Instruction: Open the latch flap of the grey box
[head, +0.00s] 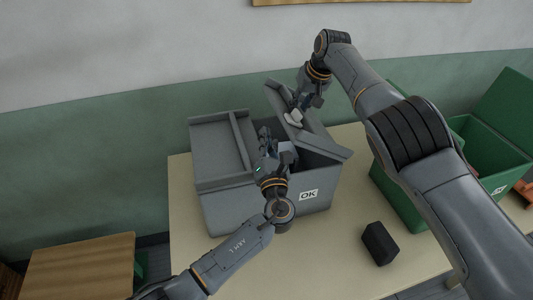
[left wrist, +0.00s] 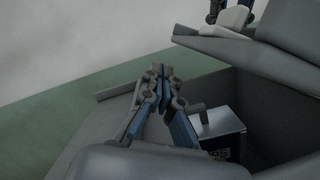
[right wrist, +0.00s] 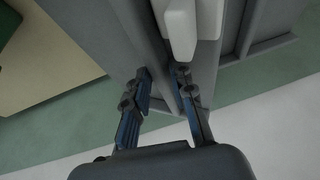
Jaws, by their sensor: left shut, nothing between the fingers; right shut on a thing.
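The grey box (head: 270,212) with an OK label stands on the table. Its flap (head: 310,135) on the right is raised at a tilt and bears a white latch piece (head: 293,118). The other side of the lid (head: 215,150) lies flat. My right gripper (head: 301,100) is at the raised flap's far end, shut on the flap; in the right wrist view its fingers (right wrist: 160,82) lie on either side of the panel, beside the white piece (right wrist: 180,25). My left gripper (head: 267,138) is shut and empty over the box opening, below the flap; its fingertips (left wrist: 162,74) meet in the left wrist view.
Inside the grey box is a pale-topped item (left wrist: 218,124) with a dark, labelled side. A green box (head: 395,195) with an open lid stands at the right, partly behind my right arm. A black block (head: 380,243) lies on the table (head: 335,260) in front.

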